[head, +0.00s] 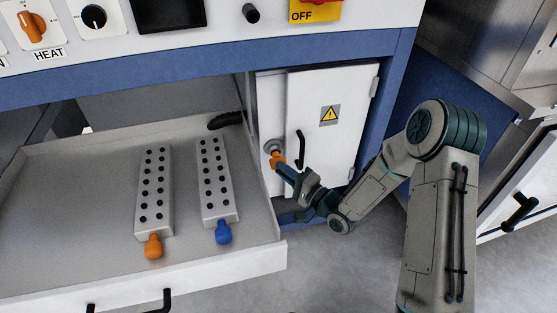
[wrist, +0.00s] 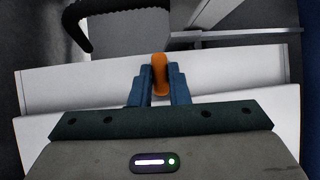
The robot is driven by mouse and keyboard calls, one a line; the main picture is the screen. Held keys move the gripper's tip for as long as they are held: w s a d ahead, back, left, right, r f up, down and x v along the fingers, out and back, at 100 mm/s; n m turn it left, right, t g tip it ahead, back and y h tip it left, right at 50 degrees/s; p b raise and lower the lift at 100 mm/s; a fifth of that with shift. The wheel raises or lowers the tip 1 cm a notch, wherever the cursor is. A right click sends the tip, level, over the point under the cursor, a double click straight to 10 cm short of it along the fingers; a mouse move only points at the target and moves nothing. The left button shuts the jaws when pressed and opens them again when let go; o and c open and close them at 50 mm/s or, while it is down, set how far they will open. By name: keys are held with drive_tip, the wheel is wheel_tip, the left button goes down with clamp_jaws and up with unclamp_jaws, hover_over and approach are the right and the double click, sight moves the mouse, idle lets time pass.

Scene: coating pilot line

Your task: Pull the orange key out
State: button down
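The orange key (head: 277,159) is at the round grey lock (head: 272,146) on the white panel left of the cabinet door. Its orange grip touches or nearly touches the lock's lower edge; I cannot tell how deep the key sits. My gripper (head: 284,170) reaches it from the lower right with its blue fingers. In the wrist view the orange key (wrist: 160,73) stands between the two blue fingertips (wrist: 160,85), with no clear gap on either side. The key's shaft is hidden.
An open drawer (head: 70,215) at left holds two perforated grey bars, one with an orange knob (head: 153,246), one with a blue knob (head: 223,232). Grey floor (head: 330,270) is clear below.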

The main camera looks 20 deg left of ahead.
drive_tip(key=shift+s+d+f, duration=0.1)
drive_tip(key=shift+s+d, duration=0.1)
drive_tip(key=shift+s, duration=0.25)
drive_tip(key=shift+s+d, duration=0.2)
drive_tip(key=shift+s, duration=0.25)
idle(0.4)
drive_tip(key=shift+s+d+f, duration=0.1)
drive_tip(key=shift+s+d, duration=0.3)
drive_tip(key=shift+s, duration=0.3)
drive_tip(key=shift+s+d+f, duration=0.1)
drive_tip(key=shift+s+d, duration=0.3)
drive_tip(key=shift+s, duration=0.3)
